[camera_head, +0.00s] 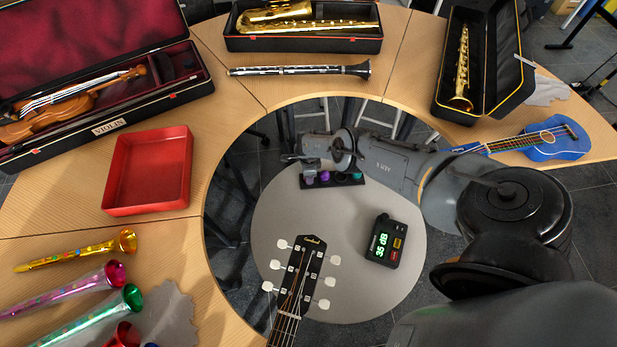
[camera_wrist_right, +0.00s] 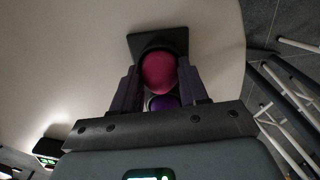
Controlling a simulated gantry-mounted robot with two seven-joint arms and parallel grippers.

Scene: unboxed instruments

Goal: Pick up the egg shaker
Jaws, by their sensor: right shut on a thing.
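My right gripper (camera_head: 300,158) reaches in from the right over the back of the grey round table (camera_head: 277,232). In the right wrist view, its fingers (camera_wrist_right: 158,85) are closed around a pinkish-red egg shaker (camera_wrist_right: 159,72). A purple egg shaker (camera_wrist_right: 163,103) shows just beside it, partly hidden by the gripper. A dark holder (camera_wrist_right: 139,42) lies under the eggs. In the head view, purple (camera_head: 324,176) and green (camera_head: 357,176) eggs stand in that row. I cannot tell whether the held egg is clear of the holder. My left gripper is not in view.
A black sound meter (camera_head: 384,242) and a guitar headstock (camera_head: 301,269) are on or over the round table. The surrounding wooden table holds a red tray (camera_head: 150,205), a violin case (camera_head: 172,94), a clarinet (camera_head: 300,70) and a blue ukulele (camera_head: 556,142).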

